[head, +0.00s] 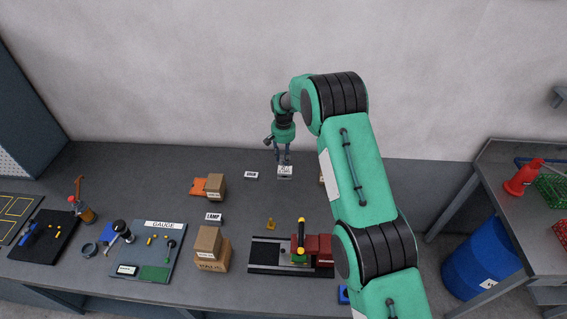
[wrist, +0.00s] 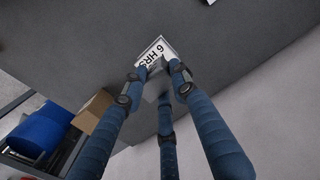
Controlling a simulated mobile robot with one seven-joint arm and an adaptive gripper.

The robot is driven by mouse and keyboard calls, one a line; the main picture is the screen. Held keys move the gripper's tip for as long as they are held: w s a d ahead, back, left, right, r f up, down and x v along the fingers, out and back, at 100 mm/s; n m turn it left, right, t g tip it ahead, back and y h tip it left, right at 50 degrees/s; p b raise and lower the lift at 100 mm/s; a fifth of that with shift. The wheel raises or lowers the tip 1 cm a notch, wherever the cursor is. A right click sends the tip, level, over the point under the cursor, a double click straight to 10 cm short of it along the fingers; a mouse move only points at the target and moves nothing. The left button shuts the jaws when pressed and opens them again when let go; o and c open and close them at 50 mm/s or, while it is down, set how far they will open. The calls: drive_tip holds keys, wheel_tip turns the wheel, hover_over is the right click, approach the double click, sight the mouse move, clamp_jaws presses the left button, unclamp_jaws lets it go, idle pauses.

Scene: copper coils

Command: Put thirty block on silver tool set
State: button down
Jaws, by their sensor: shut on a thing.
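My gripper (head: 284,158) points down over the back middle of the bench. In the wrist view my gripper (wrist: 155,80) has its three fingers closed around a small grey block with a white label (wrist: 155,52). The label seems to read "6 HRS". In the head view the held labelled block (head: 285,171) is below the fingertips; I cannot tell whether it touches the bench. I cannot make out a block marked thirty, nor tell for sure which thing is the silver tool set.
A small labelled plate (head: 251,175) lies left of the gripper, and a LAMP block (head: 213,218) nearer the front. Cardboard boxes (head: 208,245), a GAUGE board (head: 150,262) and a black mat with a red vice-like tool (head: 318,247) stand in front.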

sight(283, 162)
drive_tip(key=shift+f, duration=1.7)
drive_tip(key=shift+f, duration=0.15)
drive_tip(key=c, duration=1.4)
unclamp_jaws()
drive_tip(key=shift+o, duration=0.2)
drive_tip(key=shift+r, duration=6.1)
